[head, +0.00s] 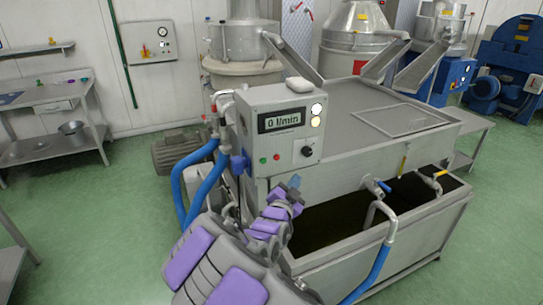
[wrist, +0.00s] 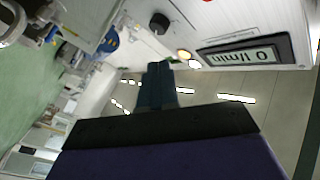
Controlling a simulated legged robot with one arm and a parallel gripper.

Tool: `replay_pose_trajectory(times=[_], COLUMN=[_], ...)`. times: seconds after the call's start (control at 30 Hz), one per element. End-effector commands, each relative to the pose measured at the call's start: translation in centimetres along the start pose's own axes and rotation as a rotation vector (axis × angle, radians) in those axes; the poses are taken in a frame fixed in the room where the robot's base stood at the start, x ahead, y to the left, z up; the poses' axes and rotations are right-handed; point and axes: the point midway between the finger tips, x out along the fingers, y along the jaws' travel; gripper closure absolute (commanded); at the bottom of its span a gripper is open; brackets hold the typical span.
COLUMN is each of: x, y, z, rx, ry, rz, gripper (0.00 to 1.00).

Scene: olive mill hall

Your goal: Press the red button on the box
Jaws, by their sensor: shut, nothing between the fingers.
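The grey control box (head: 285,130) stands on the near end of the steel tank, with a display reading 0 l/min. Its small red button (head: 276,157) is low on the front face, between a green button (head: 264,159) and a black knob (head: 306,151). My gripper (head: 295,181) is shut and empty, just below the box in the head view, apart from the red button. In the wrist view the box face is upside down; my gripper (wrist: 157,80) points towards it, near the knob (wrist: 158,22). A red part (wrist: 207,1) is cut off at the top edge there.
Blue hoses (head: 182,185) run left of the box. An open trough (head: 405,195) with pipes lies right of my arm. A separate panel (head: 150,42) with a gauge hangs on the back wall.

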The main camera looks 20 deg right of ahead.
Motion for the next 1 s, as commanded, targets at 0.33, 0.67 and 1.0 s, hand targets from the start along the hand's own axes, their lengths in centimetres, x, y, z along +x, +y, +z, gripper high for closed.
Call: replay_pose_trajectory(times=[0.33,0.67,1.0], x=[-0.3,1.0,3.8], y=[-0.7,-0.6,-3.1], z=[-0.2,-0.1,2.0], rx=[0.006,0.011,0.009], ry=[0.042,0.037,0.036], rz=[-0.030,-0.025,-0.025], gripper=[1.00,1.00,1.00])
